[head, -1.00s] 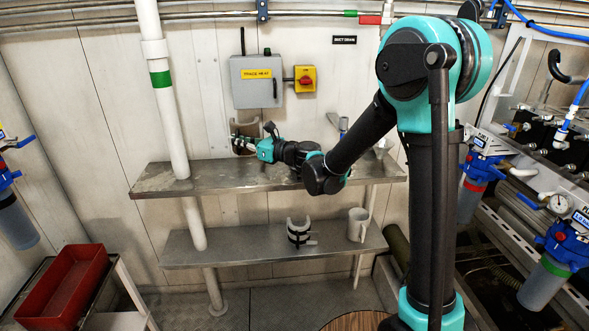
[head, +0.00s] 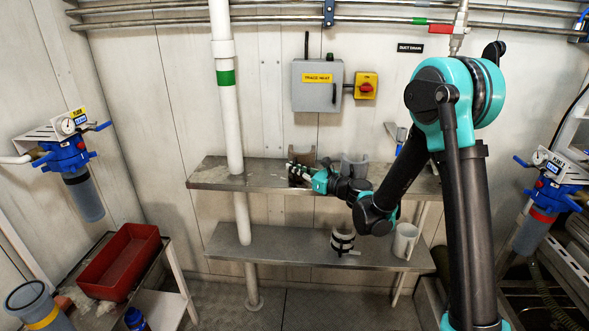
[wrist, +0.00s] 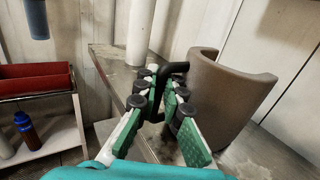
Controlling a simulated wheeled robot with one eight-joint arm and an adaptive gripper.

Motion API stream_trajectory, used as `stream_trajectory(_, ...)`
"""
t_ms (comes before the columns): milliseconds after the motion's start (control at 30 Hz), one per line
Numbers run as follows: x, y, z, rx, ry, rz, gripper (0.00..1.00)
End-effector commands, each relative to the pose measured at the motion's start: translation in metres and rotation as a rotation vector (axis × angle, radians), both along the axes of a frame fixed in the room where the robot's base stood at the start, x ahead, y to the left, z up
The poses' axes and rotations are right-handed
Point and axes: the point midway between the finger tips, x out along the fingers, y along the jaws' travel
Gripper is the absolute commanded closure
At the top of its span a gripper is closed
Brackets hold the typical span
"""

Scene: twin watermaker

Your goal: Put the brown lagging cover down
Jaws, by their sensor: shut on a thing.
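The brown lagging cover (head: 303,156) is a curved half-shell, upright at the left part of the upper metal shelf (head: 215,180). It shows large in the wrist view (wrist: 232,100), with a black handle on its near side. My gripper (head: 296,170) is closed around that handle; its green-padded fingers (wrist: 163,92) lie on both sides of it. The cover's lower edge is at or just above the shelf top; I cannot tell whether it touches. My fingers hide part of the cover in the head view.
A grey half-shell (head: 354,167) stands on the upper shelf, right of the cover. A white pipe (head: 230,110) rises left of it. A red tray (head: 120,262) is at left.

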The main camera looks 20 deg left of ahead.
Motion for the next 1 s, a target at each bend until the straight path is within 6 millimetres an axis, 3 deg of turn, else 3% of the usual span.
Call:
stream_trajectory(300,0.000,0.000,-0.003,0.000,0.000,0.000,1.00)
stream_trajectory(333,0.000,0.000,-0.003,0.000,0.000,0.000,0.89)
stream_trajectory(500,0.000,0.000,-0.002,0.000,0.000,0.000,0.71)
stream_trajectory(867,0.000,-0.001,0.001,0.000,0.000,-0.001,0.71)
stream_trajectory(1000,-0.006,-0.020,0.000,0.000,0.000,-0.004,0.71)
